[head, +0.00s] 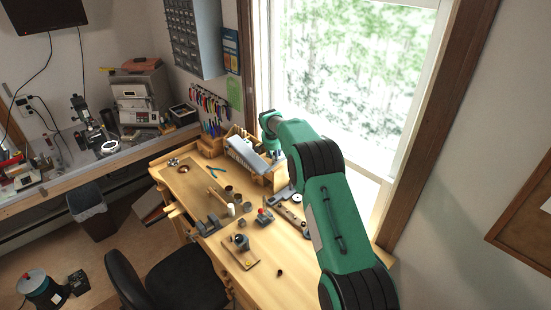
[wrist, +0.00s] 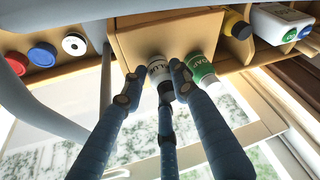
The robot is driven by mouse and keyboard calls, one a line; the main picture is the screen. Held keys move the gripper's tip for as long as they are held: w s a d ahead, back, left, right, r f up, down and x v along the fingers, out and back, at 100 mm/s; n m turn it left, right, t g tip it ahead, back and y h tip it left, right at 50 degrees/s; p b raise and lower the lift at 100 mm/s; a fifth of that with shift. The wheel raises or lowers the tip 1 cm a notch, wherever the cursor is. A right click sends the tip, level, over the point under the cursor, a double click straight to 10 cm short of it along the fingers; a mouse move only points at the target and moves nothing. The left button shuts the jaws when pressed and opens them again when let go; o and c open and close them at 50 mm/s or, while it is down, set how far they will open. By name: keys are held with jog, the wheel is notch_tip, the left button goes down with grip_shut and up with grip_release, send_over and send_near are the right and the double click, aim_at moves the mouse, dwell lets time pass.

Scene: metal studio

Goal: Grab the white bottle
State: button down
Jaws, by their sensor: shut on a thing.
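The white bottle (wrist: 157,70) is in the wrist view, with dark lettering on its side. It stands at a wooden compartment of the bench organizer (head: 250,158). My gripper (wrist: 158,84) is shut on it, with blue fingers on both sides and a third finger in front that hides part of it. A green and white bottle (wrist: 205,72) is close beside the right finger. In the head view my arm reaches to the organizer by the window, and the bottle cannot be made out there.
A dark bottle with a yellow top (wrist: 237,24) and a white container (wrist: 280,22) sit to the right in the wrist view. Red and blue round caps (wrist: 42,54) are at left. The workbench (head: 290,262) holds tools and small parts; its near right area is mostly clear.

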notch_tip(320, 180, up, 10)
jog(key=shift+f+b, duration=0.1)
jog(key=shift+b, duration=0.75)
